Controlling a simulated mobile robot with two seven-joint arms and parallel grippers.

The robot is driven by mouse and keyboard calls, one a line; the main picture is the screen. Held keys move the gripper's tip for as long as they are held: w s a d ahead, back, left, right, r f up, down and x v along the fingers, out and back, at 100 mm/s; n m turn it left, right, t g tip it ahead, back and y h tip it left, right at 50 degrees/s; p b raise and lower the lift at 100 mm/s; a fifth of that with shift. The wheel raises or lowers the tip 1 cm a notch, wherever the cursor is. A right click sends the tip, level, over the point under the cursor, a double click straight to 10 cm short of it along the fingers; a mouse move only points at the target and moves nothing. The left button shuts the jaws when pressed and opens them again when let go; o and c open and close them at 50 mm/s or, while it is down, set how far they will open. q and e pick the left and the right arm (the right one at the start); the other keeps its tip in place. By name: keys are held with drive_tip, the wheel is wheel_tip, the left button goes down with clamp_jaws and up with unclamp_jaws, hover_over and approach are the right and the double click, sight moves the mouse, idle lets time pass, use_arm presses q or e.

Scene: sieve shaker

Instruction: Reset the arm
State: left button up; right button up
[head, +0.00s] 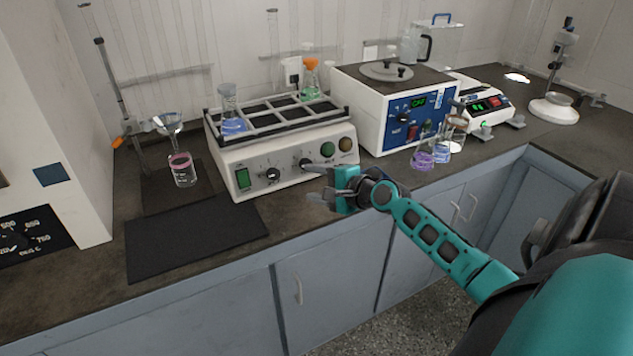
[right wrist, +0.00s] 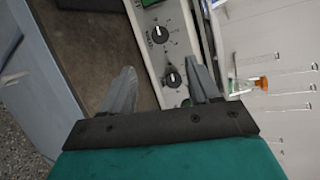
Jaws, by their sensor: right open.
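My right arm reaches in from the right in the head view. Its gripper (head: 318,183) is in front of the white shaker (head: 285,168), near the counter's front edge. The gripper is open and empty. In the right wrist view its two grey fingers (right wrist: 160,88) stand apart with nothing between them, and the shaker's front panel with black knobs (right wrist: 160,35) shows beyond. Whether a finger touches the panel cannot be told. My left gripper does not show in either view.
A flask of blue liquid (head: 232,122) and an orange-topped flask (head: 310,82) stand in the shaker's rack. Several vessels (head: 423,158) stand before the white-and-blue device (head: 395,112). A beaker (head: 182,172) stands at left. The black mat (head: 195,240) is bare.

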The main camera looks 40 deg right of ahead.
idle(0.4)
drive_tip(key=s+a+f+n+g, duration=0.1)
drive_tip(key=s+a+f+n, duration=0.6)
drive_tip(key=s+a+n, duration=0.3)
drive_tip(key=s+a+f+n+g, duration=0.2)
drive_tip(key=s+a+f+n, duration=0.5)
drive_tip(key=s+a+n, duration=0.3)
drive_tip(key=a+n, duration=0.2)
drive_tip(key=a, duration=0.2)
drive_tip(key=shift+a+f, duration=0.15)
drive_tip(key=shift+a, duration=0.1)
drive_tip(key=shift+s, duration=0.1)
